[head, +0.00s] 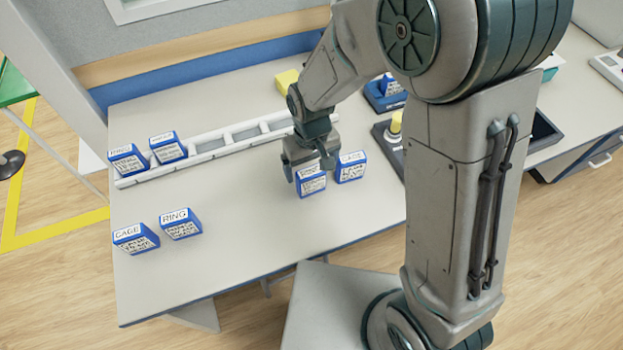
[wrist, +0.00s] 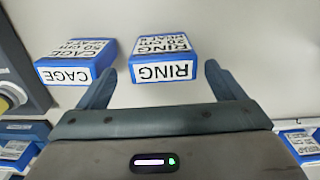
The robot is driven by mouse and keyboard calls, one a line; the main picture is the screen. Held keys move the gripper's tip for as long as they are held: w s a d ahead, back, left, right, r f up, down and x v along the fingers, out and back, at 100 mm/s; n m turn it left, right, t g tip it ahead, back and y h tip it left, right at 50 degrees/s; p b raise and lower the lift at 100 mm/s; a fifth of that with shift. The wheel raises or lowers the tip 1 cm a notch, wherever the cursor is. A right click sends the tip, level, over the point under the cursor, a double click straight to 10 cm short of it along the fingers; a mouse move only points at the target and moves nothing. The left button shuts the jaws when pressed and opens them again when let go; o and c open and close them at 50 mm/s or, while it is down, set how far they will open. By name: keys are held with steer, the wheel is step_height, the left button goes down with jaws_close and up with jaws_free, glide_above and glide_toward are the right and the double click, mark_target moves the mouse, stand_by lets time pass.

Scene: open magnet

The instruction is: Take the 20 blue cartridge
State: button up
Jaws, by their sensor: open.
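A blue cartridge labelled RING, with small print that appears to read 20 cm (wrist: 162,62), lies ahead of my gripper in the wrist view; in the head view it is the blue box (head: 312,186) right under my gripper (head: 311,168). My gripper, also in the wrist view (wrist: 160,72), is open and empty. Its two fingertips lie to either side of the RING cartridge's near end in that picture, with gaps; I cannot tell the depth. A blue CAGE cartridge (wrist: 75,65), seemingly marked 50 cm, stands beside it, also in the head view (head: 351,168).
Two more cartridges, CAGE (head: 136,238) and RING (head: 181,224), stand at the table's left front. A white slotted rack (head: 204,144) holds two blue cartridges at its left end. A yellow block (head: 287,80) is behind. A dark fixture with a yellow knob (head: 396,122) stands right.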

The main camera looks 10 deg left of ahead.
steer(key=f, duration=0.3)
steer(key=shift+s+f, duration=0.3)
steer(key=shift+s, duration=0.05)
steer(key=shift+f, duration=0.65)
steer(key=c, duration=1.1)
